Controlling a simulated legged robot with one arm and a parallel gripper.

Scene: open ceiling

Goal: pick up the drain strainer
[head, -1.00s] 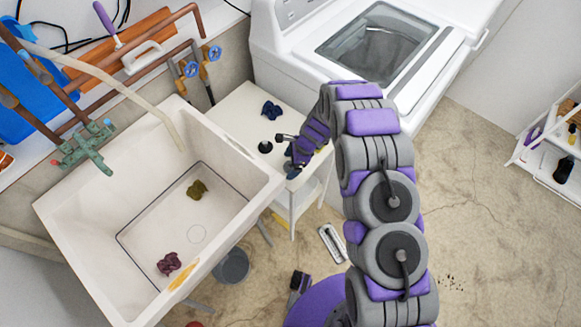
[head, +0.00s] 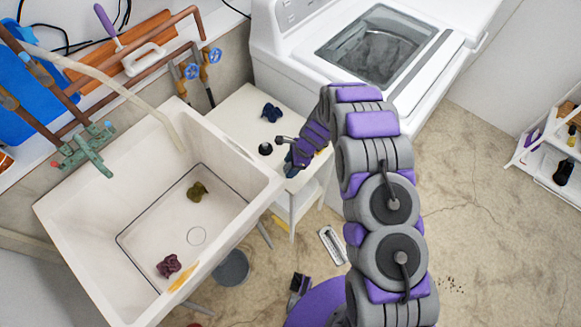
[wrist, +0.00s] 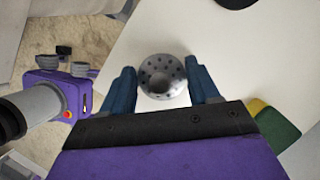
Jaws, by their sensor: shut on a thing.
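The drain strainer (wrist: 162,77), a round grey metal piece with small holes and a dark centre, is between the two blue fingers of my gripper (wrist: 161,88) in the wrist view. My gripper is shut on it, over the white tabletop (wrist: 205,35). I cannot tell whether the strainer is clear of the tabletop.
The sink (head: 65,205) is to the left, with crumpled cloths inside. The washing machine (head: 290,70) stands behind. A green and yellow sponge (wrist: 275,128) shows at lower right.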

